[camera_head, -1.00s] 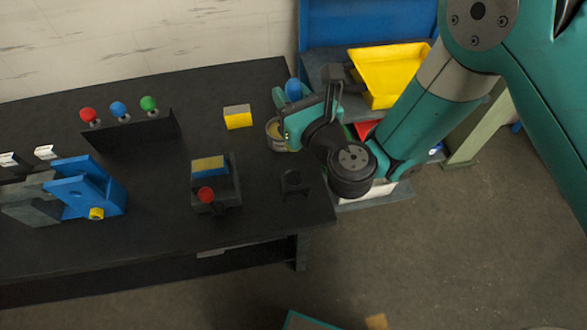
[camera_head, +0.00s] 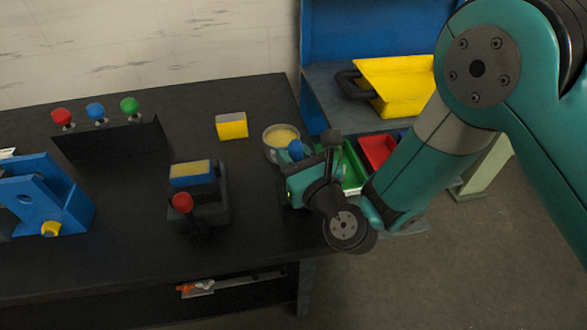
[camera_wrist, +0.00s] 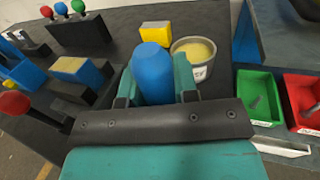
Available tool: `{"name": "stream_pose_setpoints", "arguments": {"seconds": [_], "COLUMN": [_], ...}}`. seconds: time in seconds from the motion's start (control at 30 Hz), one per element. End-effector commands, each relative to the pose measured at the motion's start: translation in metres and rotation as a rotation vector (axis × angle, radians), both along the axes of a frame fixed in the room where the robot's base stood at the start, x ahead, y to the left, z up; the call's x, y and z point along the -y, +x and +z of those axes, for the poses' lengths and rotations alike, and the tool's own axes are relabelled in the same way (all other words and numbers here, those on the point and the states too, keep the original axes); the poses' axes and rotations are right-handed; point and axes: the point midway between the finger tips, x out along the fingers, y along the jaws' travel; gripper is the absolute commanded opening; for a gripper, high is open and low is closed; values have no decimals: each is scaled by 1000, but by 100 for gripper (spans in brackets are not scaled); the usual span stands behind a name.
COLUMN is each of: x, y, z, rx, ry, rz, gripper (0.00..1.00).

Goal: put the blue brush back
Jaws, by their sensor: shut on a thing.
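The blue brush (camera_wrist: 152,72) shows as a rounded blue handle between my gripper's teal fingers in the wrist view. My gripper (camera_wrist: 158,85) is shut on it. In the head view the blue handle top (camera_head: 296,149) sticks up at my gripper (camera_head: 298,172), over the right end of the black table. The brush's lower end is hidden. The round tin with yellow contents (camera_head: 282,140) stands just behind my gripper, and also shows in the wrist view (camera_wrist: 195,58). The small dark block seen earlier near the table's right edge is hidden now.
A yellow block (camera_head: 231,126) lies left of the tin. A dark fixture with a red knob (camera_head: 182,203) stands left of my gripper. Red, green (camera_wrist: 257,95) and yellow bins (camera_head: 395,82) are to the right. The black table (camera_head: 120,235) is clear at its front.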

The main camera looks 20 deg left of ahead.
Motion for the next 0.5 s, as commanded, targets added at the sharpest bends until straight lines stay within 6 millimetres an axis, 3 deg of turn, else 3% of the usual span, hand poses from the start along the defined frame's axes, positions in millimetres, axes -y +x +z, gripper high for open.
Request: {"name": "stream_pose_setpoints", "arguments": {"seconds": [0.07, 0.5], "x": [0, 0], "y": [0, 0], "z": [-12, -16], "rx": [1, 1], "ry": [2, 1], "rz": [1, -1], "gripper": [0, 0]}}
